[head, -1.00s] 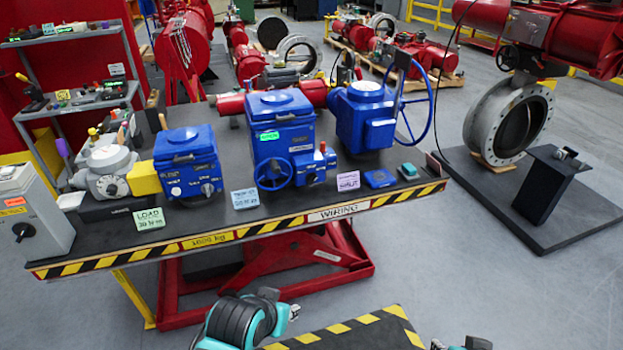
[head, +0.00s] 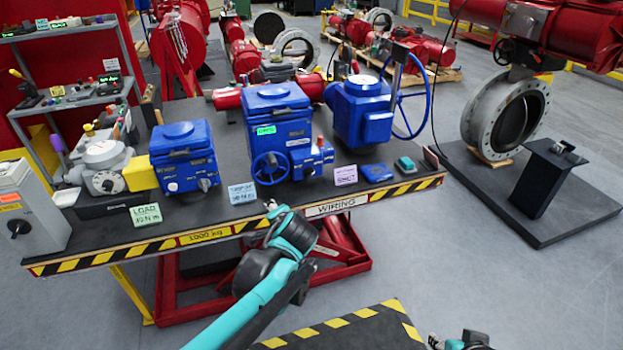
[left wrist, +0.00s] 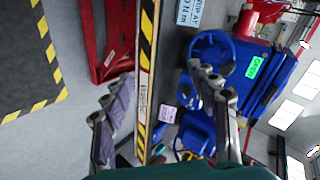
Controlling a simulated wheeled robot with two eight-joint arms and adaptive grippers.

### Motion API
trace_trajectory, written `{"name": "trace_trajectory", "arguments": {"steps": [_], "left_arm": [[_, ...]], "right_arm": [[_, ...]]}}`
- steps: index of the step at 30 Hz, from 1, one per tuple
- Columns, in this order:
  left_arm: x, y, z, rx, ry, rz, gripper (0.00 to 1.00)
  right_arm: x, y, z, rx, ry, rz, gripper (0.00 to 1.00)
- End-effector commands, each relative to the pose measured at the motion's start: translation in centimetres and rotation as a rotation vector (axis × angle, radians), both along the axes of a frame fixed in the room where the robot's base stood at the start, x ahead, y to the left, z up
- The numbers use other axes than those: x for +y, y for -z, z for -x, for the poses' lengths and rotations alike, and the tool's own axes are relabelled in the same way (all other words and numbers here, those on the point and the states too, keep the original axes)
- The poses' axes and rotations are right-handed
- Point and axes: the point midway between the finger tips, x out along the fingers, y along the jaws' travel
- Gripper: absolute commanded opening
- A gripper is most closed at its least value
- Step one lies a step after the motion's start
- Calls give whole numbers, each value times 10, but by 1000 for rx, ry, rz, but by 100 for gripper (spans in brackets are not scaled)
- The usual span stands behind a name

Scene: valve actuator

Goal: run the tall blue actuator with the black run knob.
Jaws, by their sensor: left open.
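The tall blue actuator (head: 280,122) stands upright mid-table, with a green label, a blue handwheel (head: 270,169) in front and a small control box (head: 313,158) at its right. A red knob tops the box; I cannot make out the black run knob clearly. In the left wrist view the tall actuator (left wrist: 268,80) appears turned sideways, its handwheel (left wrist: 209,48) partly behind a finger. My left gripper (head: 271,208) is at the table's front edge, before and below the actuator. Its fingers (left wrist: 162,95) are spread and empty. Only part of my right arm's end (head: 462,342) shows at the bottom.
A shorter blue actuator (head: 184,160) stands left and another blue actuator with a large handwheel (head: 360,112) right. Paper tags (head: 243,193) lie along the striped table edge (head: 205,236). A grey switch box (head: 28,210) is at far left.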

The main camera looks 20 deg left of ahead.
Motion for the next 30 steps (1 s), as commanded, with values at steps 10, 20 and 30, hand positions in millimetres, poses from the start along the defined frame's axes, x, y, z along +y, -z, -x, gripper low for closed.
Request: {"name": "trace_trajectory", "arguments": {"steps": [10,20,30], "left_arm": [[-9,22,-148,41,225,-672,59],[-44,67,-217,92,334,-1164,59],[-36,76,-243,104,343,-1237,59]], "right_arm": [[0,5,0,0,0,0,40],[0,8,0,0,0,0,40],[0,17,0,0,0,0,40]]}}
